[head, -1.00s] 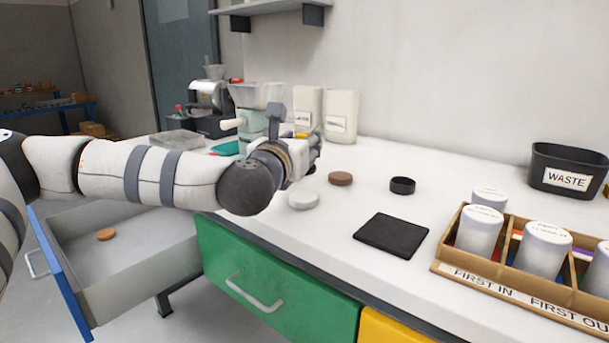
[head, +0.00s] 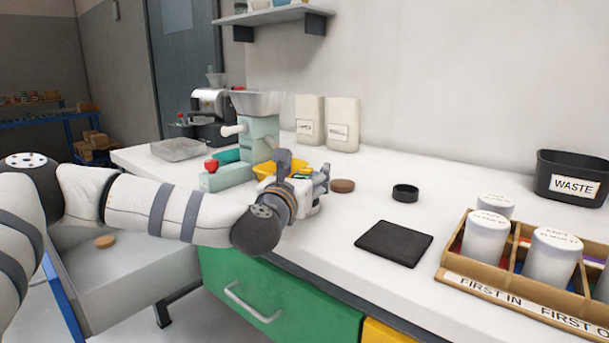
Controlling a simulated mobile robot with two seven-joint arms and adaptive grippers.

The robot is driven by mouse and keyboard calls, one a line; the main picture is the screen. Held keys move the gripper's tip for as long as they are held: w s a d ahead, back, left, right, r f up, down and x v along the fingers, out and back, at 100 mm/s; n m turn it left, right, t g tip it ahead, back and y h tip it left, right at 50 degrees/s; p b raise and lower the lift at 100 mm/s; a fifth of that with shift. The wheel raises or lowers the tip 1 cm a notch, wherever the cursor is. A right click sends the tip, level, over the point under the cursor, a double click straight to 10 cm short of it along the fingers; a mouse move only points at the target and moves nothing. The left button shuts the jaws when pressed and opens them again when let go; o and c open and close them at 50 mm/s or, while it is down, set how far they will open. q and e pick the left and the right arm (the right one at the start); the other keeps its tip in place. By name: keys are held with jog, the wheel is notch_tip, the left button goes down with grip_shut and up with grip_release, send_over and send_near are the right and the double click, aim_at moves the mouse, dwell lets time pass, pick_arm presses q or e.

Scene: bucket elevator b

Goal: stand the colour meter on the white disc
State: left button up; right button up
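My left gripper (head: 312,186) is low over the bench, pointing right and away from me. A small item with a yellow and teal top, apparently the colour meter (head: 301,173), is between its fingers. The fingers hide most of it, so its base and any contact below cannot be made out. The white disc (head: 309,211) lies on the bench directly under the gripper; only a sliver of its near edge seems to show. My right gripper is not in view.
A brown disc (head: 342,186), black ring (head: 405,193) and black mat (head: 394,243) lie to the right. A crate of white jars (head: 452,277) and a waste bin (head: 571,178) stand further right. Behind the arm are a yellow tray (head: 266,169) and a grinder (head: 260,135).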

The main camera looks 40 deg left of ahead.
pick_arm(q)
jog(key=shift+r, duration=0.25)
jog(key=shift+s+d, duration=0.15)
jog(key=shift+s, duration=0.2)
jog(key=v, duration=1.1)
jog(key=shift+s, duration=0.15)
